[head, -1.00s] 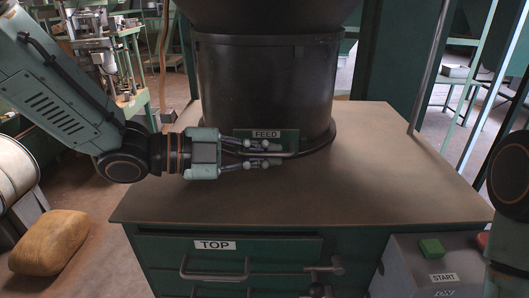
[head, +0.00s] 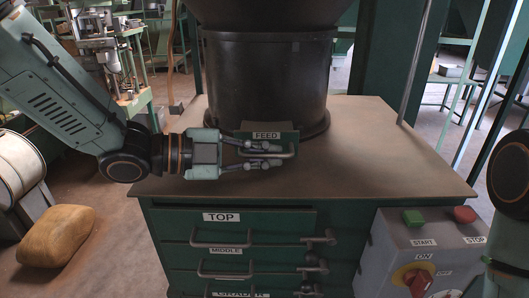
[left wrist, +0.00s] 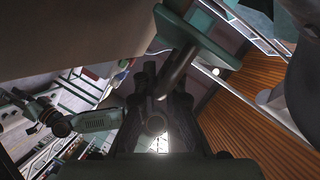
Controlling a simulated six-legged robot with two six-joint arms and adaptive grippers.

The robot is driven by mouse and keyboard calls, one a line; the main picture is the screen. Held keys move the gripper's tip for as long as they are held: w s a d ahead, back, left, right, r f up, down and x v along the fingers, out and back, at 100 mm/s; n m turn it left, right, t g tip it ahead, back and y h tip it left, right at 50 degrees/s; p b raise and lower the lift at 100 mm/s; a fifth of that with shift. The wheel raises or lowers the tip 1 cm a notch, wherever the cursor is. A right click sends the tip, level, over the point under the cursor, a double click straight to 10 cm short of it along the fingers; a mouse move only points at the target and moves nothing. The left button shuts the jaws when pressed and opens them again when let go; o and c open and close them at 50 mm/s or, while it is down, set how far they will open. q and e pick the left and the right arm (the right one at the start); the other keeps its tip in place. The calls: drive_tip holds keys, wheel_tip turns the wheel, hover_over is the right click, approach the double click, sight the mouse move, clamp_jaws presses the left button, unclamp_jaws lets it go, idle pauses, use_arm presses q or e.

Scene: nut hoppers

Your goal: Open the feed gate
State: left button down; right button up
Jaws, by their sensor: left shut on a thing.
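The feed gate (head: 282,133) is a green plate labelled FEED at the foot of the black hopper (head: 266,80). It stands out a little in front of the hopper wall. Its bar handle (head: 291,153) faces me. My left gripper (head: 264,156) comes in from the left and is shut on this handle. In the left wrist view the handle (left wrist: 176,70) shows as a dark bar at the fingers. My right arm shows at the right edge; its gripper is out of the picture.
The hopper stands on a brown cabinet top (head: 400,160) with clear room at right and front. Below are drawers labelled TOP (head: 290,222) and MIDDLE. A grey control box (head: 385,235) with START and STOP buttons stands at lower right. A tan sack (head: 56,236) lies on the floor at left.

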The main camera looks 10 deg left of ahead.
use_arm(q)
drive_tip(key=shift+w, duration=0.1)
idle(0.3)
drive_tip(key=c, duration=1.4)
unclamp_jaws()
drive_tip(key=shift+w, duration=0.1)
drive_tip(key=shift+c, duration=0.2)
drive_tip(key=shift+a+r, duration=0.1)
drive_tip(key=shift+a, duration=0.05)
drive_tip(key=shift+v, duration=3.7)
